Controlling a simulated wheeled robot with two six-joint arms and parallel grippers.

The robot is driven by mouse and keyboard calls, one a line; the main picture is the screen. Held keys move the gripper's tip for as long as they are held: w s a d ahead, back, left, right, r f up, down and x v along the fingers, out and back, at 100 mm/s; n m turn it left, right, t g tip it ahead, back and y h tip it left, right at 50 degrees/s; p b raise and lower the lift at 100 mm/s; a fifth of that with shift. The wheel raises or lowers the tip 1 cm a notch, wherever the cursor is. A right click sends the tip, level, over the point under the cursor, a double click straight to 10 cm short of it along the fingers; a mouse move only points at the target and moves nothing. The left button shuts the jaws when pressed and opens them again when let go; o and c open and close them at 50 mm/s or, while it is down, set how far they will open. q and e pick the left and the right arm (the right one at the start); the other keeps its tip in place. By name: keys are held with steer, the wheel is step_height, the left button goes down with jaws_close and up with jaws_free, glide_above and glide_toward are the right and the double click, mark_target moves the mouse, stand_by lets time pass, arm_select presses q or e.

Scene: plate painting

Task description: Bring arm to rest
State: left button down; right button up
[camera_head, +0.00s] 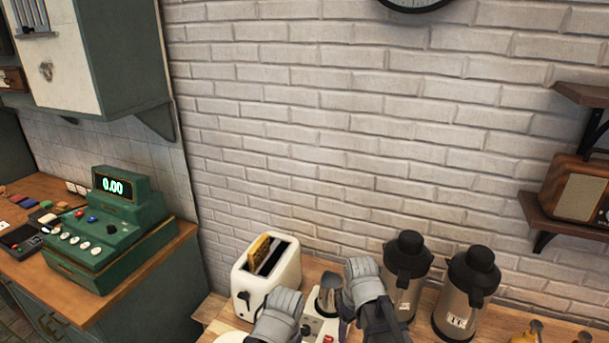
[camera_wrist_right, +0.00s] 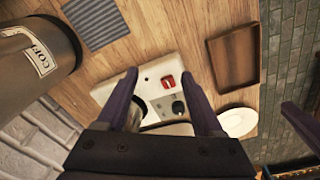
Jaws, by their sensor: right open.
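My right gripper (camera_wrist_right: 160,72) is open in the right wrist view, its two dark fingers apart. Between and beyond them is a white appliance (camera_wrist_right: 155,72) with a red switch and a dark knob. Nothing is clearly held. In the head view my right arm's grey wrist (camera_head: 365,283) stands in front of the coffee dispensers, beside a small metal pot (camera_head: 328,296). My left arm's grey wrist (camera_head: 277,318) is at the bottom edge, in front of the toaster. The left fingers are hidden, so their opening cannot be told.
A white toaster (camera_head: 282,272) holds a bread slice. Two coffee dispensers (camera_head: 405,268) (camera_head: 466,292) stand close on the right. A green cash register (camera_head: 110,235) is at the left. A brown tray (camera_wrist_right: 252,84) and a white plate (camera_wrist_right: 238,122) lie near the counter's edge.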

steer(key=s+d+m, duration=0.4)
steer(key=s+m, duration=0.1)
steer(key=m, duration=0.3)
arm_select(q)
step_height(320, 180, down, 7)
steer(key=b, duration=0.7)
arm_select(e)
steer(key=s+a+f+n, duration=0.1)
steer(key=a+f, duration=0.1)
steer(key=a, duration=0.1)
steer(key=s+a+f+n, duration=0.1)
steer(key=s+a+f, duration=0.1)
steer(key=a, duration=0.1)
steer(key=s+a+f+n+h, duration=0.1)
steer(key=a+f, duration=0.2)
steer(key=shift+s+a+n+g, duration=0.25)
steer(key=shift+s+n+g, duration=0.05)
steer(key=shift+n+g, duration=0.1)
arm_select(q)
steer(key=shift+f, duration=0.1)
arm_select(e)
steer(key=shift+s+a, duration=0.25)
steer(key=shift+a, duration=0.1)
